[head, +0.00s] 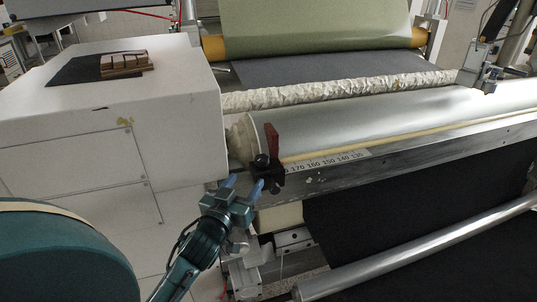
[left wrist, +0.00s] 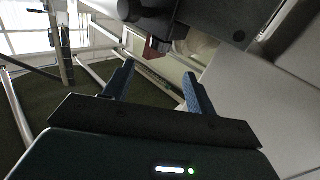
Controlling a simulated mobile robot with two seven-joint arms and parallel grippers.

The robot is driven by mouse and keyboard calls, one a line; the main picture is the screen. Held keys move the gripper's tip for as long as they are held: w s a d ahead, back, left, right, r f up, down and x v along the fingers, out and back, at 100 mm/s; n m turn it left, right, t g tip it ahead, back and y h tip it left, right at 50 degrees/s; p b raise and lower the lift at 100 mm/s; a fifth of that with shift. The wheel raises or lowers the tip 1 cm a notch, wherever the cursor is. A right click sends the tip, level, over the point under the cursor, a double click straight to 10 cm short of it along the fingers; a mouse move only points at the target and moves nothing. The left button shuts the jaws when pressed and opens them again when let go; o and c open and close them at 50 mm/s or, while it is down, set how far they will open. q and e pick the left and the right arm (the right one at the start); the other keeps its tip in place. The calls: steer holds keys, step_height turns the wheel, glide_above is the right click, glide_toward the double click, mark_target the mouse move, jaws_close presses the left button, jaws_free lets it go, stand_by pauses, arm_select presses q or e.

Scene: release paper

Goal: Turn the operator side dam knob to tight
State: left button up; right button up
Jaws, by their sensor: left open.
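The black side dam knob (head: 262,161) sits at the near left end of the silver roller, beside an upright dark red dam plate (head: 272,139). My left gripper (head: 243,184) is just below and left of the knob, open, with its blue fingers pointing up toward the dam assembly. In the left wrist view the open fingers (left wrist: 158,68) have nothing between them. A black rounded part, which looks like the knob (left wrist: 148,17), lies beyond the fingertips at the top, with a bit of dark red plate (left wrist: 154,48) below it. The knob's setting cannot be read. My right gripper is out of view.
A metal rail with a number scale (head: 325,160) runs right from the dam. A white cabinet (head: 110,120) stands close on the left, with wooden blocks (head: 125,64) on a dark mat. A lower silver bar (head: 420,250) crosses the dark sheet at right.

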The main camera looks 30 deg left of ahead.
mark_target(260, 163)
arm_select(q)
steer(key=w, duration=0.4)
steer(key=w+a, duration=0.1)
steer(key=w, duration=0.2)
steer(key=w+a+p, duration=0.1)
steer(key=w, duration=0.3)
steer(key=shift+w+a, duration=0.1)
steer(key=shift+w, duration=0.25)
steer(key=shift+c, duration=0.6)
steer(key=c, duration=0.9)
steer(key=shift+o, duration=0.2)
steer(key=shift+n+y+b, duration=0.6)
steer(key=shift+y+b, duration=0.2)
steer(key=shift+b, duration=0.05)
steer(key=shift+y, duration=0.3)
steer(key=o, duration=1)
steer(key=shift+s, duration=0.2)
